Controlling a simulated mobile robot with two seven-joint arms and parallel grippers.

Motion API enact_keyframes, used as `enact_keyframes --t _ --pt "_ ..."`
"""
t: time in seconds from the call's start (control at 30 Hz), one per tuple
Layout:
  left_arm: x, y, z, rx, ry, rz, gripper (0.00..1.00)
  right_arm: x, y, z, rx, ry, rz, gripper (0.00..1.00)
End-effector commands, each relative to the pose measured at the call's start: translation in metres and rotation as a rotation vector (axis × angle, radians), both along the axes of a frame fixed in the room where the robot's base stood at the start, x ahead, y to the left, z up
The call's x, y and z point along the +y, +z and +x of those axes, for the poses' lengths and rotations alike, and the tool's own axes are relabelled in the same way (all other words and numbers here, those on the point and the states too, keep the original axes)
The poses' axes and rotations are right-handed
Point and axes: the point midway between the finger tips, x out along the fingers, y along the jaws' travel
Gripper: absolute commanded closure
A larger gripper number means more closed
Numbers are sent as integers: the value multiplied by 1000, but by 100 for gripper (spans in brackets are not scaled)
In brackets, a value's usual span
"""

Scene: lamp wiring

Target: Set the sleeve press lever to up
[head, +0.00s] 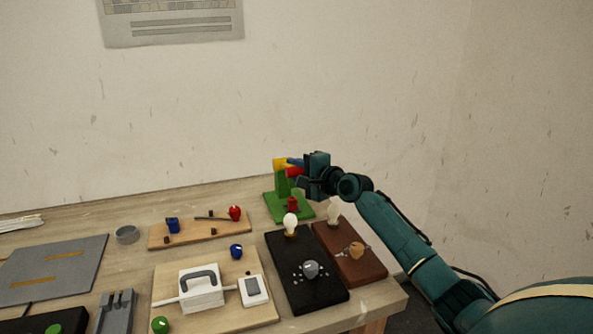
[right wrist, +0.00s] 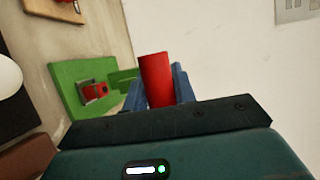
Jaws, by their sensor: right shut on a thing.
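The sleeve press stands at the back right of the table, with a green base (head: 272,210), a green post and a yellow head (head: 280,163). Its red lever (head: 293,172) shows beside the yellow head, at the gripper. In the right wrist view the red lever (right wrist: 156,78) stands between the blue fingers. My right gripper (head: 296,166) is shut on the lever. A small red part (head: 292,203) sits low on the green base; it also shows in the right wrist view (right wrist: 96,91). The gripper partly hides the lever, so its exact angle is unclear. My left gripper is out of view.
In front of the press are a black board (head: 320,293) and a brown board (head: 372,269) with bulbs. A wooden board (head: 190,236) with blue and red parts lies to the left. The wall is close behind; the table's right edge is near.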

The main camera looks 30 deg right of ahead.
Motion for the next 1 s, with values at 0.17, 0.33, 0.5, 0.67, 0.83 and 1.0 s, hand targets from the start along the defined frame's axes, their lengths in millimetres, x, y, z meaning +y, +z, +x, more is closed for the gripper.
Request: enact_keyframes --t 0.17,0.33,0.5,0.67,0.83,1.0 --pt "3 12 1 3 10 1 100 -5 32 8 -37 -10 0 100" --pt "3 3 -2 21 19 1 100 -5 31 8 -37 -10 -3 100" --pt "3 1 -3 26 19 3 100 -5 31 8 -37 -10 -3 100" --pt "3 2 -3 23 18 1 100 -5 29 8 -32 -9 -1 54" --pt "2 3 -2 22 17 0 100 -4 26 8 -25 -7 0 53" --pt "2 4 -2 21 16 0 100 -4 24 4 -21 -7 0 53"
